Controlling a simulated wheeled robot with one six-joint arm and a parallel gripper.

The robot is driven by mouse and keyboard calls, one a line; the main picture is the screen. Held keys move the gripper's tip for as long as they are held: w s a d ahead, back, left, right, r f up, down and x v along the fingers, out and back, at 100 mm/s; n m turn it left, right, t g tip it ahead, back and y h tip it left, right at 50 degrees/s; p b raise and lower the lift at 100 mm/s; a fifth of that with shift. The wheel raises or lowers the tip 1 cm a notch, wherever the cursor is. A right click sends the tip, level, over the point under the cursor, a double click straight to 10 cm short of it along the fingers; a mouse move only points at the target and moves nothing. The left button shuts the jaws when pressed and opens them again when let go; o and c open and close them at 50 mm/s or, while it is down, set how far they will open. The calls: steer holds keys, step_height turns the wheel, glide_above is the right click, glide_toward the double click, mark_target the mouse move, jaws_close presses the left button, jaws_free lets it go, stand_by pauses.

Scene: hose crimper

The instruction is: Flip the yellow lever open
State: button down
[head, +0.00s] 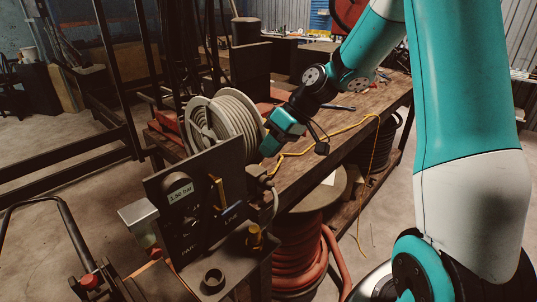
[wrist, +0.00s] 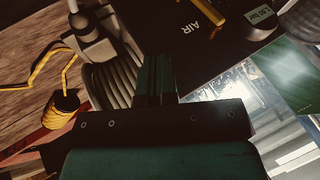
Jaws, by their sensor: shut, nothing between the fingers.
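The yellow lever (head: 219,191) stands upright on the front of a dark panel (head: 160,228), right of a "1.50 bar" display. In the wrist view only a short yellow piece, seemingly this lever (wrist: 228,9), shows at the top edge near the "AIR" lettering. My gripper (head: 268,149) is beyond and to the right of the panel in the head view, apart from the lever. In the wrist view my gripper (wrist: 155,68) has its fingers together, with nothing between them. The lever's mounting is too small to make out.
A hose reel (head: 227,122) stands behind the panel on the wooden bench (head: 315,153). A yellow cord (head: 325,138) runs along the bench. A brass-yellow fitting (head: 254,236) and a dark ring (head: 213,280) are in front of the panel. Red hose coils (head: 300,250) lie below.

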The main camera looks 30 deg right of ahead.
mark_target(224, 197)
steer(key=a+f+p, duration=0.1)
steer(key=a+f, duration=0.1)
steer(key=a, duration=0.1)
steer(key=a+f+p, duration=0.2)
steer(key=a+f, duration=0.1)
steer(key=w+a+f+p, duration=0.1)
steer(key=a+f, duration=0.2)
steer(key=shift+s+a+f+p, duration=0.15)
steer(key=shift+a+p, duration=0.15)
steer(key=shift+a, duration=0.15)
steer(key=shift+s+a+f+b, duration=0.1)
steer(key=shift+a+f+b, duration=0.25)
steer(key=shift+b, duration=0.35)
steer(key=shift+a+r+y, duration=0.15)
steer(key=shift+r+y, duration=0.05)
steer(key=shift+y, duration=0.1)
steer(key=shift+s+a+r, duration=0.1)
